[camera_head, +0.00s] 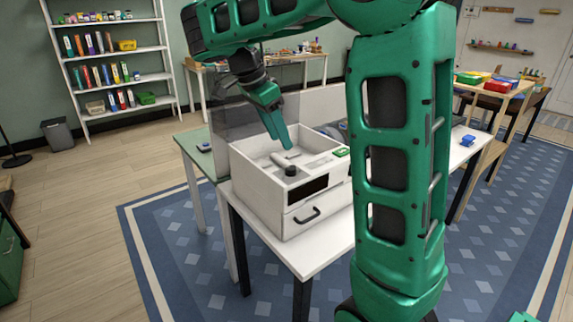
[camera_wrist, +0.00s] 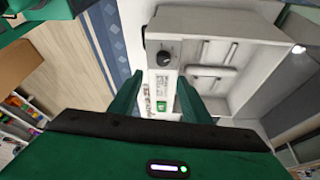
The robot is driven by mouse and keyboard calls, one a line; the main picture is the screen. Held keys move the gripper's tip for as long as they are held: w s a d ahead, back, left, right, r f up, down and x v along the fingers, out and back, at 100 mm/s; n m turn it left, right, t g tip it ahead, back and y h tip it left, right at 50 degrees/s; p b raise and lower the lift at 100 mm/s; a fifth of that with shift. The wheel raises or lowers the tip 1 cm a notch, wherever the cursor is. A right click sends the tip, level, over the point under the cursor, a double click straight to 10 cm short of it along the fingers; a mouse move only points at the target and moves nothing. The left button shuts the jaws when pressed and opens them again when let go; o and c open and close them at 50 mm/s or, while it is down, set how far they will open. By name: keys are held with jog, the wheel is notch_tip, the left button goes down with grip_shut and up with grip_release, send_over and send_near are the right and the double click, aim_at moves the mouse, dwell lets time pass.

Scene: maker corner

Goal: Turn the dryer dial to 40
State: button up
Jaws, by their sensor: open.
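The dryer is a white box (camera_head: 262,199) on a white table, with a black display panel (camera_head: 308,186) and a drawer with a dark handle on its front. The dryer also shows in the wrist view (camera_wrist: 200,22). Its dial is a round black knob (camera_head: 291,171) on the top near the front edge; it shows in the wrist view (camera_wrist: 164,58) too. I cannot read its setting. My green gripper (camera_head: 283,141) is above the dryer, pointing down. In the wrist view my gripper (camera_wrist: 159,76) has its fingers apart with nothing held, and the dial appears just beyond the fingertips.
A small green item (camera_head: 341,152) sits on the dryer's right side. A clear panel (camera_head: 215,119) stands behind the dryer. The white table (camera_head: 327,250) has bare room in front. A blue item (camera_head: 467,140) lies at the table's right. Shelves (camera_head: 118,51) stand far left.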

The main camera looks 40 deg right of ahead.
aim_at(290, 167)
jog(key=shift+m, duration=0.3)
jog(key=x, duration=1)
jog(key=shift+w+a+f, duration=0.2)
jog(key=shift+w+f, duration=0.15)
jog(key=c, duration=1)
